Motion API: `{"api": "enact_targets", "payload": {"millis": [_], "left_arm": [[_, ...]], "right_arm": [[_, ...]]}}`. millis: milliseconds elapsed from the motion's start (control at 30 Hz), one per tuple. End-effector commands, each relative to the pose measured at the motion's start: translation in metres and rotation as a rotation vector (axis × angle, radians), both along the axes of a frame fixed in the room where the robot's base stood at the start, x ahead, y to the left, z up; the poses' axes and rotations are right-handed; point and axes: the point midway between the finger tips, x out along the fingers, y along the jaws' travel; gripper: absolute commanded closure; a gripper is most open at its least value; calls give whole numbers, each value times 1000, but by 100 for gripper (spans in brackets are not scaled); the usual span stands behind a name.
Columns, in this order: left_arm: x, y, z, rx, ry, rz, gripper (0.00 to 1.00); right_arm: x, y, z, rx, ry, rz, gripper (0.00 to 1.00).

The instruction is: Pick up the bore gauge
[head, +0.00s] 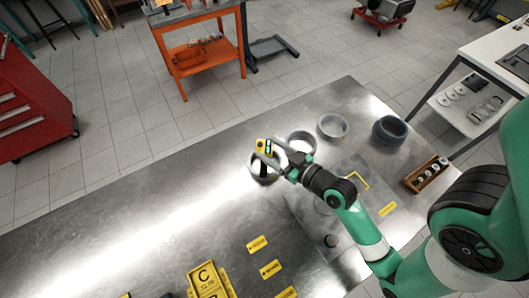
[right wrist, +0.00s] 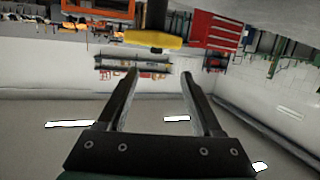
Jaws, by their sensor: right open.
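The bore gauge, with a yellow head and a small lit display (head: 264,146), stands at the dark ring-shaped cylinder (head: 257,174) on the steel bench. Its lower part is mostly hidden by my gripper, so I cannot tell how deep it sits in the ring. My right gripper (head: 272,158) is open, its fingers close to the gauge in the head view. In the right wrist view its two fingers (right wrist: 160,72) are spread with nothing between them. The gauge's yellow head (right wrist: 153,40) shows past the fingertips there. My left gripper is not in view.
More rings, a grey one (head: 333,126) and a dark one (head: 390,131), stand to the right. A wooden tray of small parts (head: 427,175) lies at the bench's right. Yellow labels (head: 257,245) and a yellow box (head: 207,281) lie in front. The bench's left is clear.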

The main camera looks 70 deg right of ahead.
Motion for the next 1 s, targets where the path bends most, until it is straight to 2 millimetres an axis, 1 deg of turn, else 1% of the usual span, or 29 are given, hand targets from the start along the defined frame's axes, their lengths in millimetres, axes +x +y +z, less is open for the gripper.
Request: {"api": "enact_targets", "payload": {"millis": [33, 100, 200, 300, 367, 433, 600, 700, 900, 1000], "left_arm": [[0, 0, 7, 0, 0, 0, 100], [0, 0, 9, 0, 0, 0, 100], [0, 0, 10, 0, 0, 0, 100], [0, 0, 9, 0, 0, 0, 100], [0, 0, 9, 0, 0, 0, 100], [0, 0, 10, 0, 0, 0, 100], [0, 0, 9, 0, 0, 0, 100], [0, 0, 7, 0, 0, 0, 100], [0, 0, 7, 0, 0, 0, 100], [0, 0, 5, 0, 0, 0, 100]], "right_arm": [[-24, 2, -18, 39, 52, -35, 33], [-47, 7, -37, 73, 95, -64, 33], [-63, 12, -51, 99, 128, -85, 33], [-66, 12, -54, 104, 133, -89, 33], [-63, 11, -55, 102, 132, -86, 33], [-56, 8, -58, 102, 131, -85, 33], [-27, -6, -70, 99, 130, -84, 33], [-16, -12, -77, 101, 130, -85, 33], [-10, -14, -80, 102, 131, -85, 33], [0, -17, -86, 100, 130, -84, 33]]}}
